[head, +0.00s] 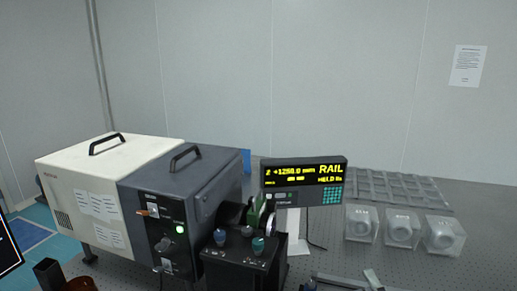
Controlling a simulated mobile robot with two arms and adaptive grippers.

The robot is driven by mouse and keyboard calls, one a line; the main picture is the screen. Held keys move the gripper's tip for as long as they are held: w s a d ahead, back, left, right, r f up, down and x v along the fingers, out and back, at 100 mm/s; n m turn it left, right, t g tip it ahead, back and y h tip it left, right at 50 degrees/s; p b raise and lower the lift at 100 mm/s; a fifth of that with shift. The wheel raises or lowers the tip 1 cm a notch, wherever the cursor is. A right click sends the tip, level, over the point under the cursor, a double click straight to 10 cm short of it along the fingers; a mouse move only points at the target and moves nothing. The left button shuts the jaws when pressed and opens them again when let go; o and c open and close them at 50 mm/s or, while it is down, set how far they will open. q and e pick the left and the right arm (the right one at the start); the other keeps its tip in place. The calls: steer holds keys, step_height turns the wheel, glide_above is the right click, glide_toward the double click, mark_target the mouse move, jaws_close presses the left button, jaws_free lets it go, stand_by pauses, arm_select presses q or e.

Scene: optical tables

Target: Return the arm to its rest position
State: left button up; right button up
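Neither of my arms nor grippers can be made out in the head view. The view shows an optical table (480,225) with instruments on it. A two-part box instrument, with a white housing (85,170) and a dark grey housing (160,200), stands at the left. A green light glows on the dark front panel. A display unit (303,172) behind the middle reads "RAIL", "Z +1250.0" and what looks like "HELD".
A black block with knobs (245,262) stands before the grey housing. Several clear cases with round parts (402,229) sit at right, before a grey compartment tray (385,187). A rail-like part (345,282) lies at the bottom edge. Bare tabletop shows at far right.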

steer(key=s+d+f+m+g+h, duration=0.3)
steer(key=d+f+m+g+h, duration=0.15)
steer(key=f+m, duration=0.45)
steer(key=s+a+f+m+g+y, duration=0.1)
steer(key=s+a+f+m+g, duration=0.2)
steer(key=s+f+m+g, duration=0.4)
steer(key=s+a+f+m+g+y, duration=0.1)
steer(key=s+a+f+m+g, duration=0.25)
steer(key=s+f, duration=0.65)
step_height(320, 180, down, 25)
steer(key=s+g, duration=0.2)
steer(key=s, duration=0.1)
steer(key=s+d+f, duration=0.1)
steer(key=s+f, duration=0.7)
steer(key=s+d+f+g, duration=0.1)
steer(key=s+d+f, duration=0.1)
steer(key=s+f, duration=0.6)
steer(key=shift+s+d+f+n+b, duration=0.2)
steer(key=shift+s+d+n+b, duration=0.1)
steer(key=shift+n+b, duration=0.15)
